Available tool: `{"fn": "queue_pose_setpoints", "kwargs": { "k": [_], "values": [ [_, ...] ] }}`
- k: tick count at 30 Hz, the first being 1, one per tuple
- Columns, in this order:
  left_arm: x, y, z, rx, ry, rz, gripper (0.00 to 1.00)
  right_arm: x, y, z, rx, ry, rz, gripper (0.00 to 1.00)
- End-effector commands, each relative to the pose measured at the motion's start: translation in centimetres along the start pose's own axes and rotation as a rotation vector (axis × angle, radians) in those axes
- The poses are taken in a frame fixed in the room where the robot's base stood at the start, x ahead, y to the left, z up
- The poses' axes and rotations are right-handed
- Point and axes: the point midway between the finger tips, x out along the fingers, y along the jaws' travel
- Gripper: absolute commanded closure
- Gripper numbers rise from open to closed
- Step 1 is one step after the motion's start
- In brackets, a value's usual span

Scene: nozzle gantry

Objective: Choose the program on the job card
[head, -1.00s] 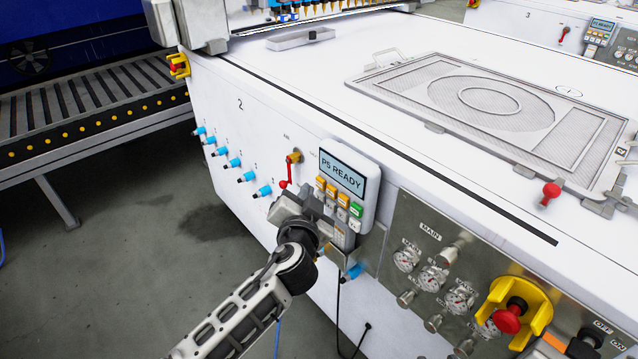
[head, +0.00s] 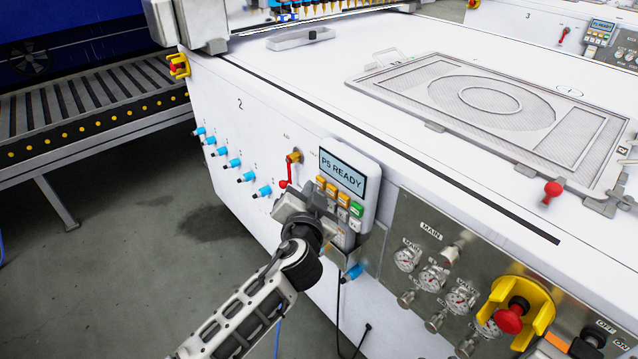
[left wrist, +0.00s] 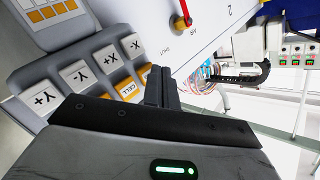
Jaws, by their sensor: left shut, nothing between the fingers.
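The control panel (head: 347,190) on the front of the white machine has a screen (head: 342,173) reading "P5 READY". Below the screen are orange keys (head: 331,190), a green key (head: 356,209) and pale keys. My left gripper (head: 312,199) is shut and empty, at the panel's lower left keys, partly hiding them. In the left wrist view its fingers (left wrist: 160,85) are close to a "CELL" key (left wrist: 127,88), beside keys marked X-, X+, Y- and Y+ (left wrist: 43,99). Whether they touch a key I cannot tell. I cannot make out a job card. My right gripper is not in view.
A red-handled valve (head: 290,168) is just left of the panel, with blue fittings (head: 232,163) further left. Gauges (head: 434,278) and a red knob in a yellow guard (head: 510,319) are to the right. A mesh frame (head: 490,105) lies on top.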

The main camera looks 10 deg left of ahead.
Motion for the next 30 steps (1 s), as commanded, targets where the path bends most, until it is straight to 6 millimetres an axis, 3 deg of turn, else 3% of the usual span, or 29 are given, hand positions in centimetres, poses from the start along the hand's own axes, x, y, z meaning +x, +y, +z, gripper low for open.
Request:
{"fn": "queue_pose_setpoints", "kwargs": {
  "k": [30],
  "values": [
    [0.74, 0.57, -0.48, 0.000, 0.000, 0.000, 1.00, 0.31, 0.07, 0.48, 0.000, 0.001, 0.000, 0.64]
  ]
}}
